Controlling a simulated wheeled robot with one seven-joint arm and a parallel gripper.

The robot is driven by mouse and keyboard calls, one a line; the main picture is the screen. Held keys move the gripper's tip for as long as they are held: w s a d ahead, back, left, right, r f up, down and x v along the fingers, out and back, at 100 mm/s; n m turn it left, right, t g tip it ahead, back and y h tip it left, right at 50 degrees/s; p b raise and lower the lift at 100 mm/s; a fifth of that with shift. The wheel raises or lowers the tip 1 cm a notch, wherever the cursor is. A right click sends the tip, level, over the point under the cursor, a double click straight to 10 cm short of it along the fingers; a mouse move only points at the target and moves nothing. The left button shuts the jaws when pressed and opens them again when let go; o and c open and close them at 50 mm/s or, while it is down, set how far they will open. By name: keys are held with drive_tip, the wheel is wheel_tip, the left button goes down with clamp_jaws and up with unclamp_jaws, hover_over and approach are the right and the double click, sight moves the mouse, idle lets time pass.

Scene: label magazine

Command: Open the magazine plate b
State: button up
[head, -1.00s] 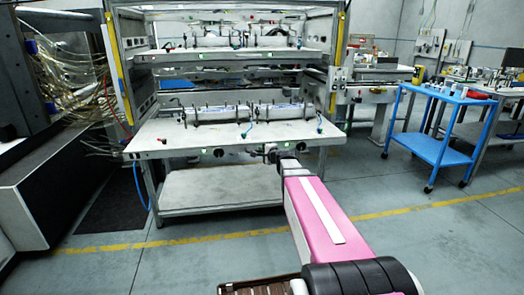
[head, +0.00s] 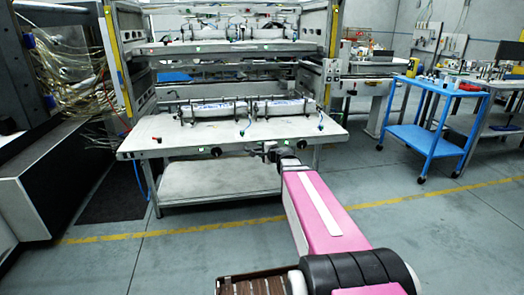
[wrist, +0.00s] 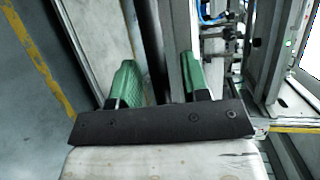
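The magazine plate (head: 170,135) is a pale, wide plate at the lower level of the metal rack, jutting out in front of it. I cannot read a letter b on it. Its front edge carries dark round knobs and small green lights. My gripper (head: 271,152) is at the front edge, right of centre; contact is too small to make out there. In the wrist view my gripper (wrist: 157,65) has its two green fingers apart, with a dark bar (wrist: 148,40) and a pale edge running between or behind them. I cannot tell whether the fingers press on anything.
Roller units (head: 215,110) sit on the plate. An upper tier (head: 230,47) of the rack is above it. A lower shelf (head: 215,180) is beneath. A blue cart (head: 432,115) stands at the right. A black-sided machine (head: 60,155) is at the left. The floor in front is clear.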

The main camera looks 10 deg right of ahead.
drive_tip(key=v, duration=1)
drive_tip(key=shift+s, duration=0.4)
drive_tip(key=shift+d+r, duration=0.1)
drive_tip(key=shift+d, duration=0.05)
drive_tip(key=s+a+f+n+g, duration=0.6)
drive_tip(key=a+f+n+g, duration=0.25)
drive_tip(key=f, duration=0.35)
drive_tip(key=s+d+f+n+g+h, duration=0.3)
drive_tip(key=s+f+n+g+h, duration=0.2)
drive_tip(key=s+f, duration=0.3)
drive_tip(key=shift+s+d+f+n+g+h, duration=0.35)
drive_tip(key=shift+s+g+h, duration=0.25)
drive_tip(key=shift+s, duration=0.4)
